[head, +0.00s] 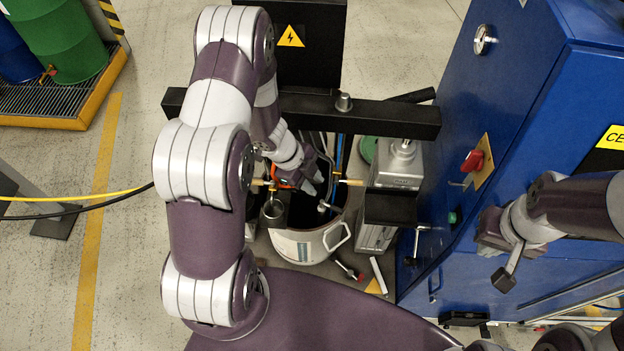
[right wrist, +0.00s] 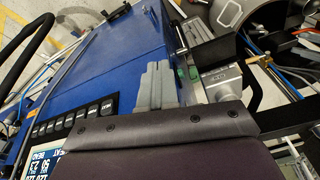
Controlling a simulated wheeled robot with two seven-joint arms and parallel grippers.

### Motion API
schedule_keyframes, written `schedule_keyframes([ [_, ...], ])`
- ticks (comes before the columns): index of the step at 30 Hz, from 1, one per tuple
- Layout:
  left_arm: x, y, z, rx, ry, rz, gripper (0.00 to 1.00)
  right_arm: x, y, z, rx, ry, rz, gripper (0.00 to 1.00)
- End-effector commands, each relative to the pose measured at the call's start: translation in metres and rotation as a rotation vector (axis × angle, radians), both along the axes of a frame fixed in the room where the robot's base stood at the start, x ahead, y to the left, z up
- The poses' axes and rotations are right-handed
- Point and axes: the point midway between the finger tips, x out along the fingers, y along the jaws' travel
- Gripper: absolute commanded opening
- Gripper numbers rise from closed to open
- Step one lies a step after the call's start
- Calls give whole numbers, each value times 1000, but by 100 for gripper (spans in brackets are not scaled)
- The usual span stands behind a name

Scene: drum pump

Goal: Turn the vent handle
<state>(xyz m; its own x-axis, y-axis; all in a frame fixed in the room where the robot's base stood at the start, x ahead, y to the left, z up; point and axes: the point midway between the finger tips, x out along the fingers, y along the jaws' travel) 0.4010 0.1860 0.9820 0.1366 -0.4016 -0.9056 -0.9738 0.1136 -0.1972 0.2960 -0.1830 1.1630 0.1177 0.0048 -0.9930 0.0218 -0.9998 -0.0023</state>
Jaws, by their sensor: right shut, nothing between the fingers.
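I cannot tell for sure which part is the vent handle. A pale drum-shaped vessel (head: 302,246) with an open dark top stands at the centre of the head view. Pipes and small brass fittings (head: 350,182) are at its top. My left gripper (head: 314,184) is over this opening, beside an orange ring (head: 281,178). Its finger gap is not clear, and the arm hides part of the fittings. My right gripper (head: 487,250) is in front of the blue cabinet. In the right wrist view its grey fingers (right wrist: 155,85) are together and empty.
The blue cabinet (head: 455,110) fills the right side and carries a red switch handle (head: 473,161). A black crossbar (head: 385,116) spans above the vessel. A green drum (head: 62,40) stands on a grated tray at the left. Floor is open at the left.

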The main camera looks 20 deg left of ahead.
Motion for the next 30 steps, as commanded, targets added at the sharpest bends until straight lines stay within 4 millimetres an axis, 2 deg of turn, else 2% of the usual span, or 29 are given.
schedule_keyframes([
  [2,0,0,0,0,0,0,28,0,0,0,0,0,0,0],
  [3,0,0,0,0,0,0,25,0,0,0,0,0,0,0],
  [5,0,-3,-3,0,0,-10,6,0,0,-3,0,0,0,0],
  [6,1,-11,-7,1,-6,-33,0,0,0,-8,0,0,0,0],
  [8,4,-36,-13,3,-24,-93,0,0,0,-23,0,0,0,0],
  [9,8,-56,-14,-7,-34,-53,0,0,0,-32,0,0,0,0],
  [12,20,-88,-12,-31,-30,200,0,0,0,-46,0,1,0,0],
  [15,25,-102,-11,-56,3,534,0,0,0,-56,0,0,0,0],
  [19,20,-97,-13,-80,74,970,0,0,0,-62,0,0,0,0],
  [24,6,-72,-15,-94,162,1407,0,0,0,-60,0,0,0,0],
  [27,1,-65,-18,-100,190,1530,0,0,0,-60,0,0,0,0],
  [30,1,-64,-24,-98,203,1570,0,0,0,-59,0,0,0,0],
])
